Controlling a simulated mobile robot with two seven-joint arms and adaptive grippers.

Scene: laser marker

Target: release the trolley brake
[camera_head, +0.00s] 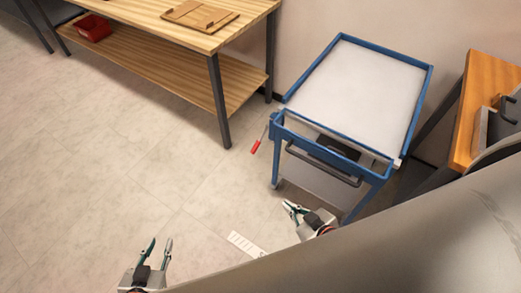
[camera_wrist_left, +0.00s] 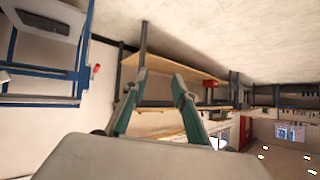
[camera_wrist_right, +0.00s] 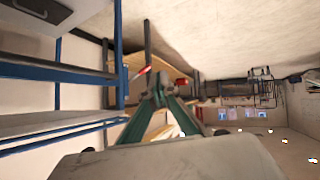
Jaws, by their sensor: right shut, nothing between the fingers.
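The trolley (camera_head: 433,75) has a blue frame and a pale top and stands right of centre in the head view. A brake lever with a red grip (camera_head: 255,147) hangs slanting at its left front corner; the red grip also shows in the left wrist view (camera_wrist_left: 96,70) and the right wrist view (camera_wrist_right: 142,71). My right gripper (camera_head: 291,207) is shut and empty, in front of the trolley and apart from the lever. My left gripper (camera_head: 161,243) is open and empty, farther from the trolley at lower left.
A wooden workbench (camera_head: 160,20) with a lower shelf stands at the back left, holding a red bin (camera_head: 93,28) and a wooden tray (camera_head: 200,15). Another wooden table (camera_head: 480,90) is at the right. The floor (camera_head: 110,150) left of the trolley is clear.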

